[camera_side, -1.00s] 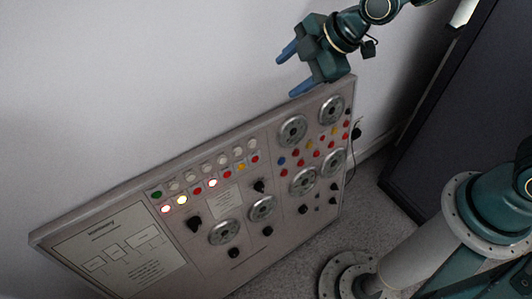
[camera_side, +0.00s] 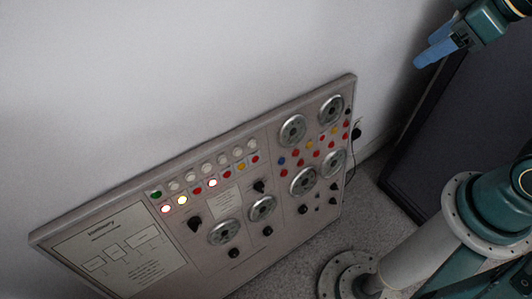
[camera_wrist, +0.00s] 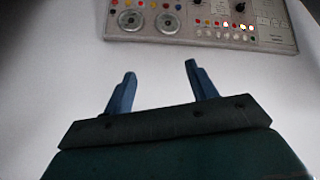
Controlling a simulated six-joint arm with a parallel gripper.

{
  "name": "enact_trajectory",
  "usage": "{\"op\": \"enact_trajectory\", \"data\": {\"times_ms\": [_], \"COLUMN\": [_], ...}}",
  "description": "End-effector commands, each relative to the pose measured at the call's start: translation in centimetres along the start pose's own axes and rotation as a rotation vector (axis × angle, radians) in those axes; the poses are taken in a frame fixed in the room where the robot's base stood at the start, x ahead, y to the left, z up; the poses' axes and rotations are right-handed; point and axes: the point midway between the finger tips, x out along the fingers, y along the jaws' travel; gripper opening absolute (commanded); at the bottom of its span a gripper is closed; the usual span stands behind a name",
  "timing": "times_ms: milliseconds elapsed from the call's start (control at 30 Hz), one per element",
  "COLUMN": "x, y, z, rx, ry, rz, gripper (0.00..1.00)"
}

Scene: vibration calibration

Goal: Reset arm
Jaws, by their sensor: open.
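My gripper (camera_side: 436,47) is at the top right of the side view, high above the floor and to the right of the control panel. It also shows in the wrist view (camera_wrist: 157,88), where its two blue fingers stand apart with nothing between them. The grey control panel (camera_side: 290,225) leans by the white wall, with dials, knobs, coloured buttons and a printed diagram on its face. It shows at the top of the wrist view (camera_wrist: 285,38), beyond the fingertips and apart from them.
The white wall (camera_side: 200,70) is bare above the panel. A dark cabinet (camera_side: 455,125) stands at the right. A black cable (camera_side: 352,160) hangs at the panel's right edge. Grey floor (camera_side: 365,205) shows between the panel and the cabinet.

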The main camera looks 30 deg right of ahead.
Motion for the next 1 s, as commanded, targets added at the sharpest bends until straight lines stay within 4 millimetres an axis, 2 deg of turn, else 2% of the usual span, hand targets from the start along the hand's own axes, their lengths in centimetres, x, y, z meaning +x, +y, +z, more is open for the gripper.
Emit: {"op": "enact_trajectory", "data": {"times_ms": [200, 400, 1000], "x": [-2.4, -3.2, -3.2], "y": [0.5, 0.4, 0.4], "z": [3.6, 5.2, 5.4], "rx": [0.213, 0.303, 0.312], "ry": [-0.021, -0.034, -0.036], "rz": [0.037, 0.051, 0.052], "gripper": [0.57, 0.57, 0.57]}}
